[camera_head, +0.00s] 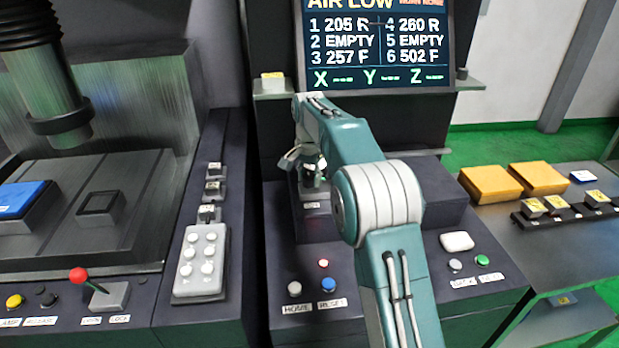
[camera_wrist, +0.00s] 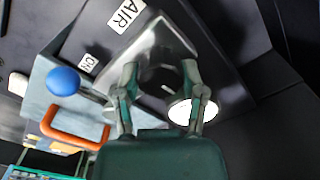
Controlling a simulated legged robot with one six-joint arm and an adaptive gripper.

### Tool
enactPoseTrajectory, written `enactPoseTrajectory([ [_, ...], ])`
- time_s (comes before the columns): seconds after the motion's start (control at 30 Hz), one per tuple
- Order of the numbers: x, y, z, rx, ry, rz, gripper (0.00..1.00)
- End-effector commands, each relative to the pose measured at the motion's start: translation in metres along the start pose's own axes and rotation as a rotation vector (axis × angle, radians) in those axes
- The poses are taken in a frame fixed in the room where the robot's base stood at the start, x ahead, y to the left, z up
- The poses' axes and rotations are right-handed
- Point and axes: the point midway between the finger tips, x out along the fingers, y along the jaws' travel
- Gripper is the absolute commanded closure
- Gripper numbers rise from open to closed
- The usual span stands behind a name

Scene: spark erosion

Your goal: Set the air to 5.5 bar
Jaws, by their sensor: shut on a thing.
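My gripper (camera_wrist: 160,72) is shut on a dark knob (camera_wrist: 161,80) on a grey fitting beside the AIR label (camera_wrist: 127,14) in the wrist view. A round white face (camera_wrist: 190,112), possibly the air gauge, lies close by; a finger partly covers it and I cannot read it. In the head view my gripper (camera_head: 312,174) is at the console's raised box, and my arm hides much of that spot. The screen (camera_head: 378,45) above reads AIR LOW, with its top line cut off.
A blue ball (camera_wrist: 63,81) and an orange handle (camera_wrist: 75,130) are left of my gripper in the wrist view. Yellow blocks (camera_head: 492,184) lie on the right table.

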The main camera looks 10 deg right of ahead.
Motion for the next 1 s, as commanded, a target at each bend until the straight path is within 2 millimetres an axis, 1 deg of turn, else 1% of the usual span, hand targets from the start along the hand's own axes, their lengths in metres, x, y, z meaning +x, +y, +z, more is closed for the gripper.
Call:
enactPoseTrajectory([
  [0.03, 0.0044, -0.0004, 0.0019, 0.041, -0.008, 0.005, 0.94],
  [0.6, 0.0041, -0.001, 0.0021, 0.56, -0.006, 0.005, 0.94],
  [0.8, 0.0039, -0.0012, 0.002, 0.692, -0.006, 0.005, 0.94],
  [1.0, 0.0037, -0.0014, 0.0019, 0.775, -0.005, 0.004, 0.94],
])
